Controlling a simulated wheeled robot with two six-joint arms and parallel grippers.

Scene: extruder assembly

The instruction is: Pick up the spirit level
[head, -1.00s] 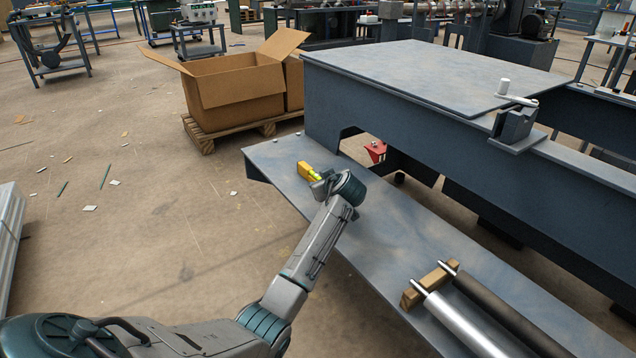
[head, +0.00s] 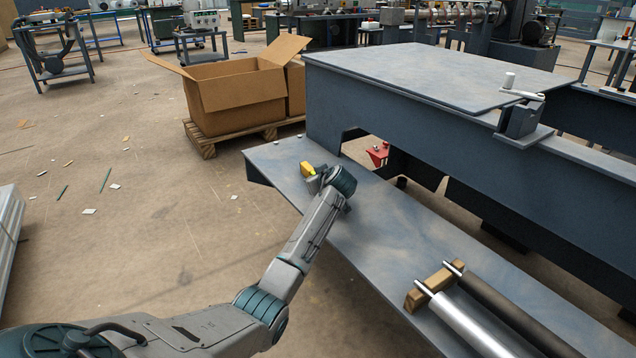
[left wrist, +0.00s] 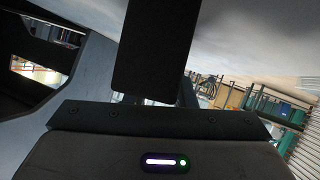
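The yellow spirit level (head: 307,168) lies on the low grey-blue shelf near its far left end in the head view. Only its far end shows; my left gripper and wrist cover the rest. My left gripper (head: 316,182) is at the near end of the level, low over the shelf. I cannot tell whether it touches the level. In the left wrist view a dark finger or plate (left wrist: 155,50) stands above the gripper body, and I cannot make out the level there. Whether the fingers are open or shut does not show. My right gripper is out of view.
The low shelf (head: 400,237) runs beside a tall bench (head: 430,75). Two rollers (head: 490,315) lie on it at the near right with a wooden block (head: 432,287). Cardboard boxes (head: 240,95) stand on a pallet behind. The shelf's middle is clear.

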